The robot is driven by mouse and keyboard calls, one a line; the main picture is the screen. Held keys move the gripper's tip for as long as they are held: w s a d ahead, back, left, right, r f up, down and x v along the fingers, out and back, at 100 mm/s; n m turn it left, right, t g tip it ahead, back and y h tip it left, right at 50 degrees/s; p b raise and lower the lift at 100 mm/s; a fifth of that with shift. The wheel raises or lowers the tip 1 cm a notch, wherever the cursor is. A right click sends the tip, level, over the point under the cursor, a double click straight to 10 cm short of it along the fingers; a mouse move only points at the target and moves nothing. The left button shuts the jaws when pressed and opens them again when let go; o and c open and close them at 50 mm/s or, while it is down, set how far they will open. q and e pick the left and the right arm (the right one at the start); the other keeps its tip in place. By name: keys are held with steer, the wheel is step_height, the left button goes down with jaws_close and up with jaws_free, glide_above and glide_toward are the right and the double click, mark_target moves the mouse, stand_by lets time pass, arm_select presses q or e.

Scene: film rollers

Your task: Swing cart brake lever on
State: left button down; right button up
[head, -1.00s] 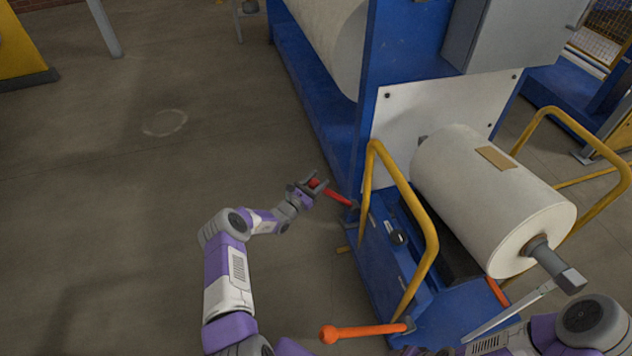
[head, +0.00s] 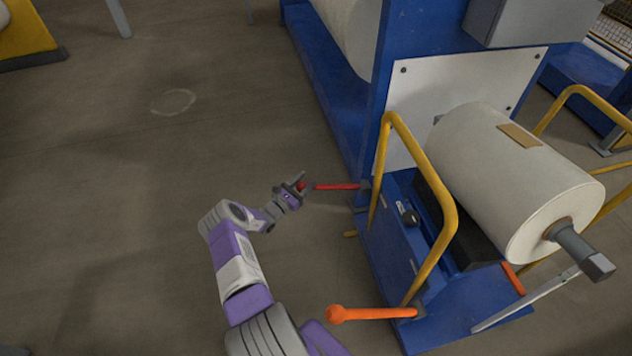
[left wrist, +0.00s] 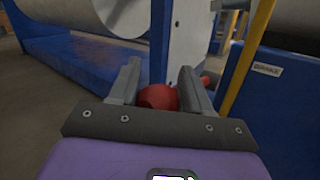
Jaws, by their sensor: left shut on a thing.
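A red lever (head: 338,187) sticks out to the left from the blue cart (head: 385,270), near the cart's back left corner. My left gripper (head: 301,184) is shut on the red lever's knob at its free end. In the left wrist view the red knob (left wrist: 158,97) sits between the two fingers, and they hide part of it. A small label, perhaps reading BRAKE, is on the cart's blue side (left wrist: 266,69). An orange lever (head: 370,313) with a round knob sticks out left from the cart's front corner, apart from my gripper. My right gripper is not in view.
A yellow rail (head: 448,215) stands on the cart between the levers and a large white roll (head: 515,180). A blue machine frame (head: 335,105) rises behind the red lever. The floor to the left is clear.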

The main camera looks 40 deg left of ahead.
arm_select(q)
steer(key=shift+s+a+f, duration=0.4)
steer(key=shift+s+f, duration=0.05)
steer(key=shift+f, duration=0.15)
steer(key=c, duration=0.6)
jaws_free()
steer(key=shift+f, duration=0.1)
steer(key=shift+d, duration=0.15)
steer(key=s+p, duration=0.2)
steer(key=s, duration=0.5)
steer(key=shift+d, duration=0.15)
